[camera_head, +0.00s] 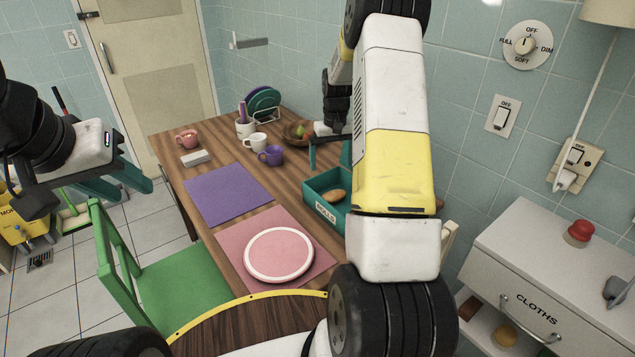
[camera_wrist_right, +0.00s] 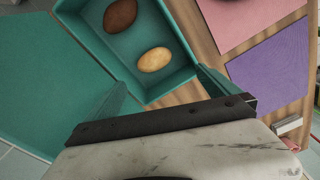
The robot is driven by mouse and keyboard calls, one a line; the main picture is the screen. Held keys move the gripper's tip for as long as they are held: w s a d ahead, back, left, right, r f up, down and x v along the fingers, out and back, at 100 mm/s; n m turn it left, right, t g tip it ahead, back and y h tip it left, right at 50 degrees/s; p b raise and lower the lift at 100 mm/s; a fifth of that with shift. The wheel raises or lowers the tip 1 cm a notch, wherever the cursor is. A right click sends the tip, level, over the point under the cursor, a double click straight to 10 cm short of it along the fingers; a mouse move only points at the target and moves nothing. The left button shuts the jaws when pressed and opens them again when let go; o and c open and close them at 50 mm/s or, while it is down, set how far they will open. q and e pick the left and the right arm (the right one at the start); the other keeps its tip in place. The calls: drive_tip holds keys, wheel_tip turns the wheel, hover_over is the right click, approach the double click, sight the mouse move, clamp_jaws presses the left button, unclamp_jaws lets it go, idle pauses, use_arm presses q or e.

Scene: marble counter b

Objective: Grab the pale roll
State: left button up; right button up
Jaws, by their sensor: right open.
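The pale roll (camera_wrist_right: 154,60) lies in a teal tray (camera_wrist_right: 88,42), beside a dark brown roll (camera_wrist_right: 120,15), in the right wrist view. In the head view the pale roll (camera_head: 334,196) shows inside the tray (camera_head: 325,214), partly behind my right arm; the dark roll is hidden there. My right gripper (camera_wrist_right: 160,78) is open and empty, its teal fingers on either side of the pale roll in the wrist picture. In the head view my right gripper (camera_head: 329,158) is beyond the pale roll, apparently above the tray. My left gripper (camera_head: 118,180) is open and empty, left of the table.
A white cabinet (camera_head: 540,235) is at right.

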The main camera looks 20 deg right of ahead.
hover_over(334, 192)
drive_tip(key=shift+g, duration=0.3)
drive_tip(key=f, duration=0.8)
drive_tip(key=shift+d+f, duration=0.25)
drive_tip(key=shift+f, duration=0.15)
drive_tip(key=f, duration=0.5)
drive_tip(key=shift+a, duration=0.25)
drive_tip(key=shift+c, duration=0.4)
drive_tip(key=c, duration=1.2)
drive_tip(key=shift+o, duration=0.2)
drive_tip(key=shift+r, duration=0.1)
